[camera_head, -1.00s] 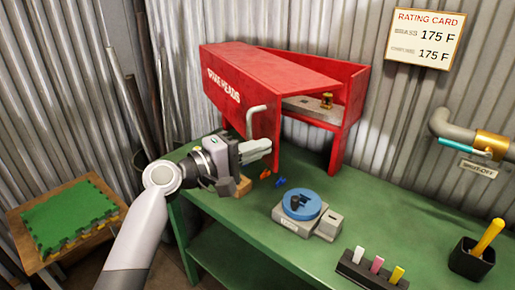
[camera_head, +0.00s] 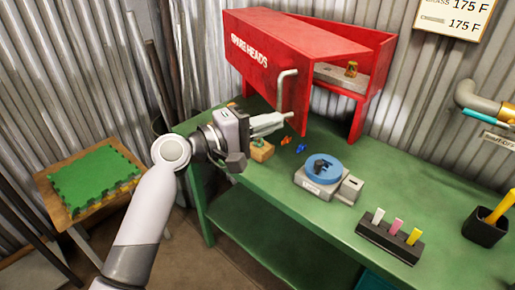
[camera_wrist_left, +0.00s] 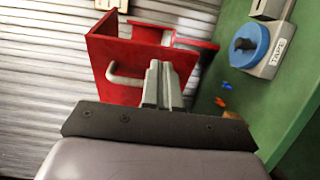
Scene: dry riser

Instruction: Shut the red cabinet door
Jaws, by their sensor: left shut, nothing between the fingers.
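The red cabinet (camera_head: 376,45) stands at the back of the green bench. Its door (camera_head: 258,62), a red panel with white lettering, stands open, and the inside shows on the right. A pale bent handle (camera_head: 288,85) is on the door, and it also shows in the left wrist view (camera_wrist_left: 122,78). My left gripper (camera_head: 287,117) is shut and empty, close to the lower end of the handle. In the left wrist view its fingers (camera_wrist_left: 160,68) are just right of the handle, in front of the red panel. I cannot tell whether they touch the door. My right gripper is out of view.
A brass fitting (camera_head: 351,68) sits on the grey ledge inside the cabinet.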

